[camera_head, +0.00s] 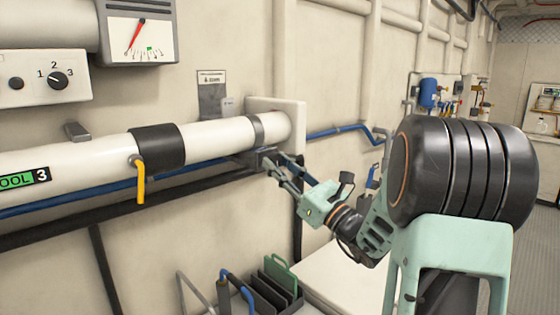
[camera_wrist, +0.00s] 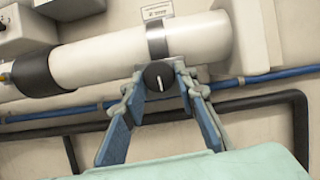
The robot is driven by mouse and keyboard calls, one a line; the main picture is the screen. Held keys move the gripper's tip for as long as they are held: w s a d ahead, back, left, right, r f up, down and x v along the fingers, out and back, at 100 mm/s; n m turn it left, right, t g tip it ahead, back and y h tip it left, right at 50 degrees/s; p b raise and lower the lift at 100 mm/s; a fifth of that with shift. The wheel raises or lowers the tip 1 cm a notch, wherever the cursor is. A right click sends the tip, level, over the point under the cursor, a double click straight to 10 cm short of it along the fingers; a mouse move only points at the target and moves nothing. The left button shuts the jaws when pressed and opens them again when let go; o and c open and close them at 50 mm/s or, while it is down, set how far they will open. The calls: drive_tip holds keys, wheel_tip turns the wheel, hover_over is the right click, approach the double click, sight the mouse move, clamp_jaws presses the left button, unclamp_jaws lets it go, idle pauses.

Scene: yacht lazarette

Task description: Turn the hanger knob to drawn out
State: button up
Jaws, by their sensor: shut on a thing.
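The hanger knob (camera_wrist: 158,76) is a round black knob with a white pointer line, under a metal strap around the white pipe. In the wrist view its line stands close to upright, tilted slightly. My gripper (camera_wrist: 160,82) has a finger on each side of the knob and is shut on it. In the head view my gripper (camera_head: 271,162) reaches the hanger's dark bracket (camera_head: 245,157) under the pipe, and its fingers largely hide the knob. A small plate (camera_head: 212,80) with print too small to read is on the wall above.
The white pipe (camera_head: 215,132) runs along the wall, with a black sleeve and yellow lever (camera_head: 140,180) to the left. Blue and black lines pass below it. A gauge (camera_head: 140,35) and a 1-2-3 dial box (camera_head: 45,78) sit upper left. A rack (camera_head: 270,285) stands below.

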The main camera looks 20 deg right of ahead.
drive_tip(key=shift+m+t+h, duration=0.3)
drive_tip(key=shift+m+h, duration=0.1)
drive_tip(key=shift+m, duration=0.2)
drive_tip(key=o, duration=1.1)
drive_tip(key=shift+o, duration=0.2)
drive_tip(key=v, duration=1.2)
